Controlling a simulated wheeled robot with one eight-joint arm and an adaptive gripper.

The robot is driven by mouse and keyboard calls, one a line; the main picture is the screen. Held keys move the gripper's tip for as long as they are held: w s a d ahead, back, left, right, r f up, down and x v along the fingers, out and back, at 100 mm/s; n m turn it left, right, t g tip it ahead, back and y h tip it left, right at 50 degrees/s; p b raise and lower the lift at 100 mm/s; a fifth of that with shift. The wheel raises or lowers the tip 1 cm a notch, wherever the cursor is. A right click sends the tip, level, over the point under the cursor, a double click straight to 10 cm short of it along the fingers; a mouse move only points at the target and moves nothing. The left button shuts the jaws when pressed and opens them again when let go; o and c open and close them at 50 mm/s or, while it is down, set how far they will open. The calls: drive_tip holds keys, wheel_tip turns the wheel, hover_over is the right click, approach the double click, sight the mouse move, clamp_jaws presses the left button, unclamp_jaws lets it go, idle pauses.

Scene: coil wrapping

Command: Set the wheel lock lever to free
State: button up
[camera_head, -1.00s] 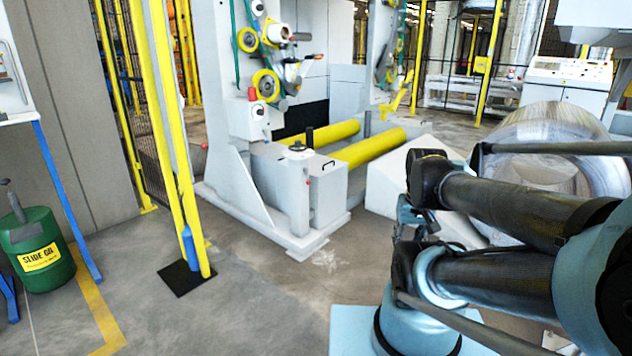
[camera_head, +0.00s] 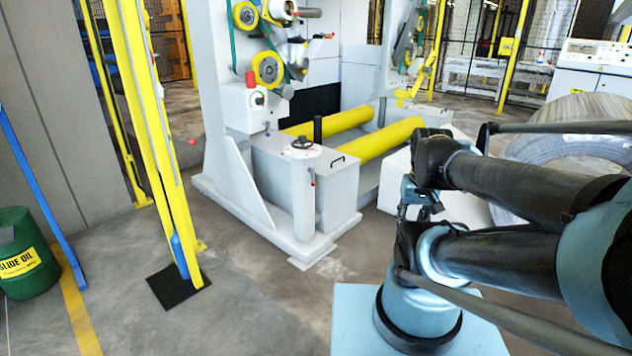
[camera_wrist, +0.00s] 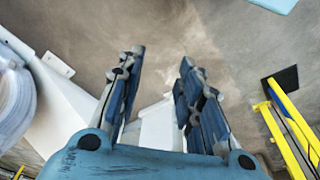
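The white wrapping machine (camera_head: 235,140) stands ahead in the head view. On the pedestal at its front is a small dark handwheel (camera_head: 303,143). A small lever with a red tip (camera_head: 313,180) shows on the pedestal's right side, below the handwheel; it is too small to tell its setting. My gripper (camera_wrist: 160,60) shows in the wrist view with its two fingers apart and nothing between them, over floor and a white surface. In the head view my folded arm is at the right, apart from the pedestal, and the fingers cannot be made out clearly.
Two yellow rollers (camera_head: 375,140) lie behind the pedestal. A large coil (camera_head: 570,120) is at the right, partly behind my arm. A yellow post (camera_head: 155,140) on a black floor plate and a green oil drum (camera_head: 30,235) stand left. Floor before the pedestal is clear.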

drive_tip(key=shift+o, duration=0.8)
drive_tip(key=shift+w, duration=0.1)
drive_tip(key=w+a+r+n+y, duration=0.2)
drive_tip(key=w+a+r, duration=0.2)
drive_tip(key=w, duration=0.5)
drive_tip(key=w+a+r+n+y, duration=0.2)
drive_tip(key=w+a+r, duration=0.25)
drive_tip(key=w, duration=0.55)
drive_tip(key=w+a+f+n+t+y, duration=0.1)
drive_tip(key=w+a+f+n+y, duration=0.15)
drive_tip(key=w, duration=0.85)
drive_tip(key=w+a+f+n+t+y, duration=0.15)
drive_tip(key=w+a, duration=0.25)
drive_tip(key=w, duration=0.7)
drive_tip(key=w+a+f+n+t+y, duration=0.15)
drive_tip(key=w+f+y, duration=0.35)
drive_tip(key=w+f, duration=0.8)
drive_tip(key=w+f+n+t+y, duration=0.1)
drive_tip(key=w+f+y, duration=0.15)
drive_tip(key=f, duration=0.55)
drive_tip(key=w+f+n+t+y, duration=0.1)
drive_tip(key=w+f+n, duration=0.15)
drive_tip(key=f, duration=0.65)
drive_tip(key=shift+m+h, duration=0.25)
drive_tip(key=shift+m, duration=0.25)
drive_tip(key=x, duration=1.7)
drive_tip(key=shift+w+a+r, duration=0.2)
drive_tip(key=shift+w+r, duration=0.05)
drive_tip(key=shift+w, duration=0.1)
